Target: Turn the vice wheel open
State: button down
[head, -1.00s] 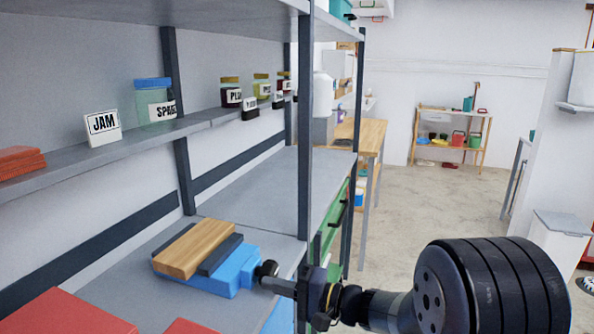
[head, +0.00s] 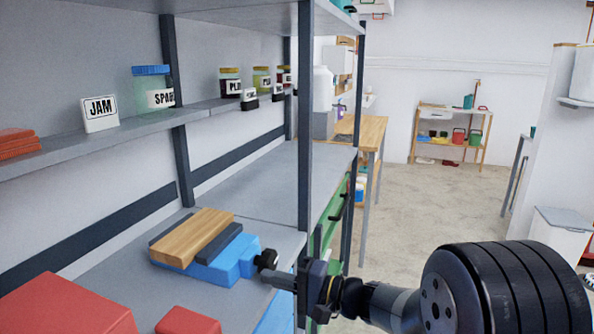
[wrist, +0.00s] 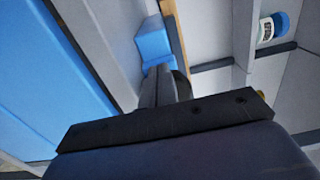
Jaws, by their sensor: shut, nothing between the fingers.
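The vice (head: 228,264) is a blue body with dark jaws on the grey lower shelf, left of centre in the head view. A wooden block (head: 194,238) lies between its jaws. The black vice wheel (head: 266,260) sits on the right end of the body. My gripper (head: 268,278) is shut and empty, its fingertips just below the wheel. I cannot tell whether they touch it. In the wrist view my shut fingers (wrist: 162,85) point at the blue vice (wrist: 153,43), with a dark rounded part, likely the wheel, beside them and partly hidden.
Red boxes (head: 70,308) stand at the front left of the lower shelf. A dark shelf post (head: 305,130) rises close to my gripper. Jars and a JAM sign (head: 99,113) stand on the narrow shelf above. The floor to the right (head: 430,205) is open.

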jog(key=shift+w+f+b, duration=0.2)
jog(key=shift+f+b, duration=0.6)
jog(key=shift+b, duration=1.2)
jog(key=shift+s+f+b, duration=0.25)
jog(key=shift+b, duration=0.3)
jog(key=shift+s, duration=0.1)
jog(key=b+v, duration=0.1)
jog(key=v, duration=0.5)
jog(key=shift+r+b, duration=0.1)
jog(key=shift+b, duration=0.25)
jog(key=shift+r, duration=0.1)
jog(key=r+m+p, duration=0.1)
jog(key=m+p, duration=0.1)
jog(key=p, duration=0.4)
jog(key=w+d+r+m+p, duration=0.1)
jog(key=r+m+p, duration=0.1)
jog(key=p, duration=0.4)
jog(key=r+m+p, duration=0.1)
jog(key=r+p, duration=0.1)
jog(key=p, duration=0.4)
jog(key=shift+w+d+r+m, duration=0.2)
jog(key=shift+m, duration=0.2)
